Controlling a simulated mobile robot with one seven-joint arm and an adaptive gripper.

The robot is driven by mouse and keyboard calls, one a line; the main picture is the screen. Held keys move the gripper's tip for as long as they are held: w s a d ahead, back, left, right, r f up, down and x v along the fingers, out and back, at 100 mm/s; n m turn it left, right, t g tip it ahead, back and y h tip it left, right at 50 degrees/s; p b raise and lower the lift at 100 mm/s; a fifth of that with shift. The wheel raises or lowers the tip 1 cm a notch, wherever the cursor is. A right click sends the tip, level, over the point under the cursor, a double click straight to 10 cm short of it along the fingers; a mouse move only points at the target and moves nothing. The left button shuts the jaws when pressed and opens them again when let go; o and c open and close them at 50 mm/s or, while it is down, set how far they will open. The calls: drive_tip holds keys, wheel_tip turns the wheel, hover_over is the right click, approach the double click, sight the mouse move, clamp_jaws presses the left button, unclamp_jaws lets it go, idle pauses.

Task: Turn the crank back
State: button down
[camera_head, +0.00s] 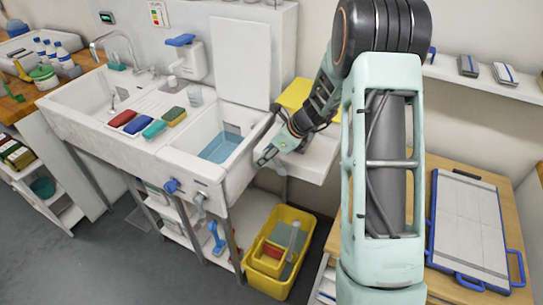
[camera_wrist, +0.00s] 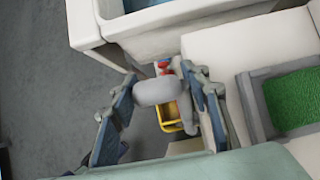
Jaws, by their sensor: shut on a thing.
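In the wrist view, a pale grey rounded piece (camera_wrist: 157,91) sits between the two fingers of my gripper (camera_wrist: 160,80). It looks like the grip of the crank, and my gripper is shut on it. The crank's arm and pivot are hidden, so I cannot tell its angle. In the head view, my gripper (camera_head: 265,157) is at the right side of the right-hand sink basin (camera_head: 188,157), just below its rim.
A yellow bucket (camera_head: 308,217) stands on the floor below my gripper. A blue knob (camera_head: 171,185) and a grey lever (camera_head: 199,197) project from the sink front. A blue-edged board (camera_head: 468,222) lies on the right bench. Grey floor is clear at the front left.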

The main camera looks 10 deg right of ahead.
drive_tip(key=shift+w+a+f, duration=0.1)
drive_tip(key=shift+a+f, duration=0.6)
drive_tip(key=shift+a, duration=0.3)
drive_tip(key=shift+r, duration=0.15)
idle(0.4)
drive_tip(key=c, duration=1.3)
unclamp_jaws()
drive_tip(key=shift+r, duration=0.15)
drive_tip(key=shift+o, duration=0.3)
drive_tip(key=shift+d, duration=0.1)
drive_tip(key=shift+d, duration=0.15)
